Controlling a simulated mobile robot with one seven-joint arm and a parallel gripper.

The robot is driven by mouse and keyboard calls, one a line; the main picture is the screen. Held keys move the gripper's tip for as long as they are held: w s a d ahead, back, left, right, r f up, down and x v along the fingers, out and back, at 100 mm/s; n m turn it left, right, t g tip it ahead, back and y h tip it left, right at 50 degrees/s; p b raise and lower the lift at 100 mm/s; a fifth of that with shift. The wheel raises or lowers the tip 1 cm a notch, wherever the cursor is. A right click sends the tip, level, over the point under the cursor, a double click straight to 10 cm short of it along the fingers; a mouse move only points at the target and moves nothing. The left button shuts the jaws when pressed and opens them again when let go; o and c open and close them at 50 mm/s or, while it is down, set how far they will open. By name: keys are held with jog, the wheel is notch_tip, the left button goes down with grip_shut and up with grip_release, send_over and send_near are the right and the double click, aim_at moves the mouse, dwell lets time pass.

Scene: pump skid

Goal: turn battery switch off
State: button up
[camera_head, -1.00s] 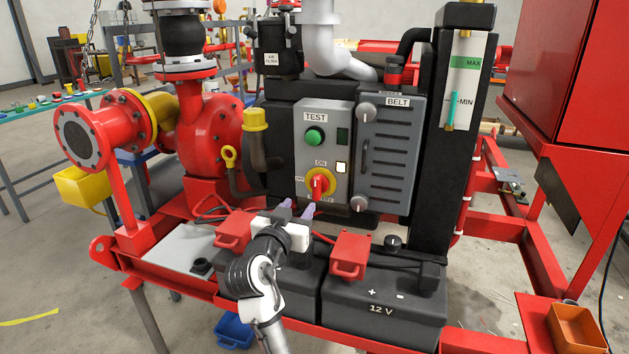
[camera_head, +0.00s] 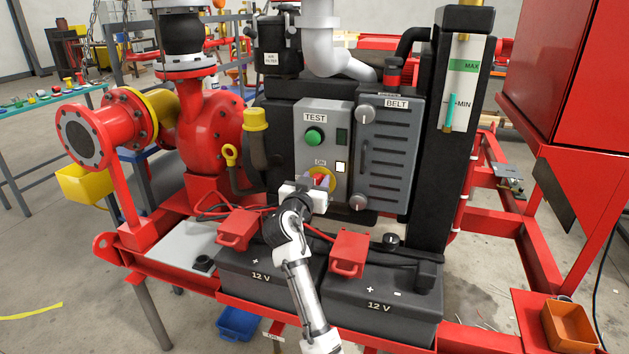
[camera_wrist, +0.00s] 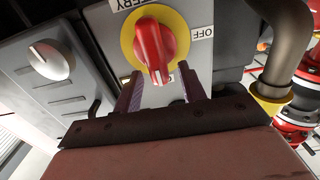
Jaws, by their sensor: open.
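The battery switch is a red knob (camera_wrist: 154,48) on a yellow round plate (camera_wrist: 131,42), on the grey control box (camera_head: 340,112). An OFF label (camera_wrist: 207,32) and part of a BATTERY label show beside it in the wrist view. In the head view my gripper (camera_head: 314,184) is in front of the switch and hides much of it; part of the yellow plate (camera_head: 331,180) shows. In the wrist view my gripper (camera_wrist: 160,88) is open, with one finger to each side of the knob's near end. I see gaps at both sides; depth is hard to tell.
A green TEST button (camera_head: 314,137) sits above the switch, and a lit white square (camera_head: 341,167) beside it. The BELT cover (camera_head: 388,150) with grey knobs adjoins at the right. Below are 12 V batteries with red terminal covers (camera_head: 349,252) and cables. A yellow-capped pipe (camera_head: 256,121) stands left.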

jog(key=shift+c, duration=0.4)
grip_shut()
jog(key=shift+a+n, duration=0.1)
jog(key=shift+n, duration=0.2)
jog(key=shift+w+a+f+n+p, duration=0.15)
jog(key=shift+a+f+n+p, duration=0.55)
jog(key=shift+n, duration=2.2)
jog(key=shift+w+a+f+n+p, duration=0.1)
jog(key=shift+f+n+p, duration=0.15)
jog(key=shift+n+p, duration=1.8)
jog(key=shift+w+a+f+n+p, duration=0.15)
jog(key=shift+a+f+n, duration=0.3)
jog(key=shift+n, duration=3.3)
